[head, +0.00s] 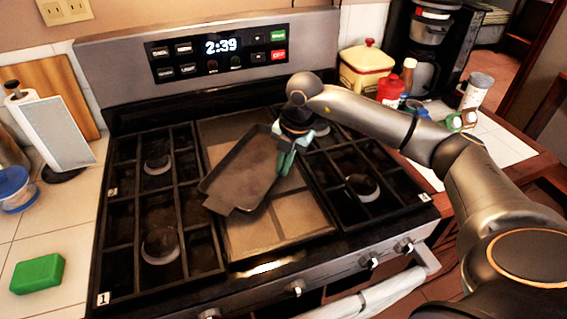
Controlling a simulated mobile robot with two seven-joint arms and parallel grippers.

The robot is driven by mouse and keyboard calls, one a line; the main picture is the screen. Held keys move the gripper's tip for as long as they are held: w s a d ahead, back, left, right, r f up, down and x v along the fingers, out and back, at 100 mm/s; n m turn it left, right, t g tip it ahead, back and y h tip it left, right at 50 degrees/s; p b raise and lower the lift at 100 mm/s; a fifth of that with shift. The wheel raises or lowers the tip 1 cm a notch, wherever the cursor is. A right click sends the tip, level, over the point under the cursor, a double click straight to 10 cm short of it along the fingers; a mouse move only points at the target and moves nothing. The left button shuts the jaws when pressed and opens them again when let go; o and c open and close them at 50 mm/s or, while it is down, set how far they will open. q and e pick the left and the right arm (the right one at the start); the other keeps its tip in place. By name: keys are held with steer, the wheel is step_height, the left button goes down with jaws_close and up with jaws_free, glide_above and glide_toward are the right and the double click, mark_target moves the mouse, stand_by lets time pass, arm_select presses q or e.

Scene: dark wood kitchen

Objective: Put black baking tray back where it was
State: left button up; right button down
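The black baking tray (243,172) is over the middle of the stove top (262,236), turned at an angle, with its tab end toward the lower left. My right gripper (287,158) is at the tray's right edge, with its teal fingers pointing down around that edge. The fingers look closed on the tray's rim. I cannot tell whether the tray rests on the stove or hangs just above it. My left gripper does not show.
Black burner grates (158,210) flank the middle griddle plate. A green sponge (37,274) and a paper towel holder (50,130) stand on the left counter. A yellow canister (366,70), bottles (407,75) and a coffee maker (430,45) stand at the right.

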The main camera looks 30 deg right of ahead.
steer(key=shift+f, duration=0.25)
steer(key=c, duration=1.1)
jaws_free()
steer(key=shift+r, duration=0.55)
steer(key=r, duration=0.3)
steer(key=s+r, duration=0.1)
steer(key=r, duration=0.3)
steer(key=s+d+r, duration=0.1)
steer(key=r, duration=0.3)
steer(key=shift+r+b, duration=0.1)
steer(key=shift+b, duration=0.3)
